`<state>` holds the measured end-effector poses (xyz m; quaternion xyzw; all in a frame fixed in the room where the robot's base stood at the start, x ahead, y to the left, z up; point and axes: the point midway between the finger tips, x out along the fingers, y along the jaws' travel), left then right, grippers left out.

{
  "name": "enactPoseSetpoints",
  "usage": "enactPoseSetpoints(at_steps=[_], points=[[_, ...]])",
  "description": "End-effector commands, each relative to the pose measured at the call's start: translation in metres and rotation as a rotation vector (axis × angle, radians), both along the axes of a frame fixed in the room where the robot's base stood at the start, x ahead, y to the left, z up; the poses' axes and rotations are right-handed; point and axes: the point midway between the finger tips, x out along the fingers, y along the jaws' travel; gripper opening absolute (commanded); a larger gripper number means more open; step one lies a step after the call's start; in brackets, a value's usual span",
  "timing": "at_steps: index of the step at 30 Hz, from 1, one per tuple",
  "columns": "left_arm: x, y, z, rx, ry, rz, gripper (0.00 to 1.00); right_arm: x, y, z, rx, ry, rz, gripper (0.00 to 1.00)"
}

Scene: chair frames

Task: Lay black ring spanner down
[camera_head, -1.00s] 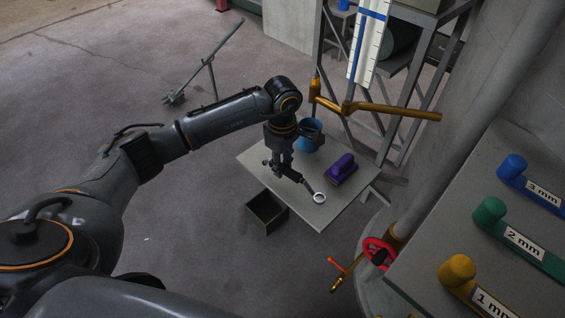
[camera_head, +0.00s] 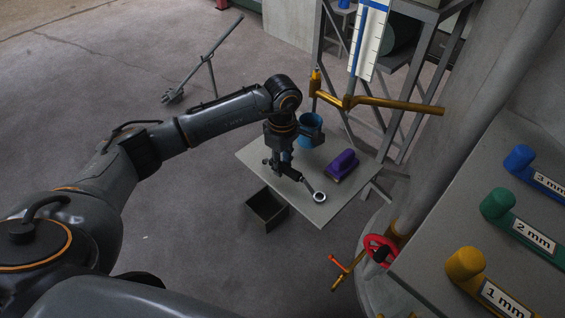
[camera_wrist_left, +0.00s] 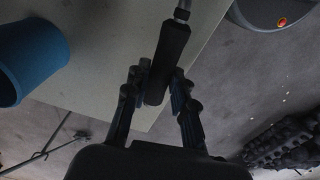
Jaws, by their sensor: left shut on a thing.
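The black ring spanner shows its light metal ring end (camera_head: 319,197) over the front part of the small grey table (camera_head: 328,211) in the head view. My left gripper (camera_head: 281,170) points down over the table's left part and is shut on the spanner's black handle. In the left wrist view the handle (camera_wrist_left: 169,55) lies between the fingers of my left gripper (camera_wrist_left: 157,92), with the metal shaft running up out of the picture. I cannot tell whether the spanner touches the tabletop. My right gripper is not in view.
A purple brush-like block (camera_head: 342,165) and a blue cup (camera_head: 310,131) stand on the table. A dark open bin (camera_head: 267,209) is on the floor at its left edge. A brass pipe (camera_head: 390,105) passes behind. The tabletop's front right is clear.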

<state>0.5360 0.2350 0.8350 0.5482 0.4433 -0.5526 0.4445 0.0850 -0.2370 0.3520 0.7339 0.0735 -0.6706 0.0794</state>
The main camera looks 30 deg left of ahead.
Motion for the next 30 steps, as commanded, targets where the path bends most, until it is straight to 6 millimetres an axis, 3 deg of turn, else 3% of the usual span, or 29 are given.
enactPoseSetpoints(at_steps=[30], points=[[0.0004,-0.0001,-0.003,-0.001,-0.001,0.0,0.0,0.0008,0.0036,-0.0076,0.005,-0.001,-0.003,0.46]])
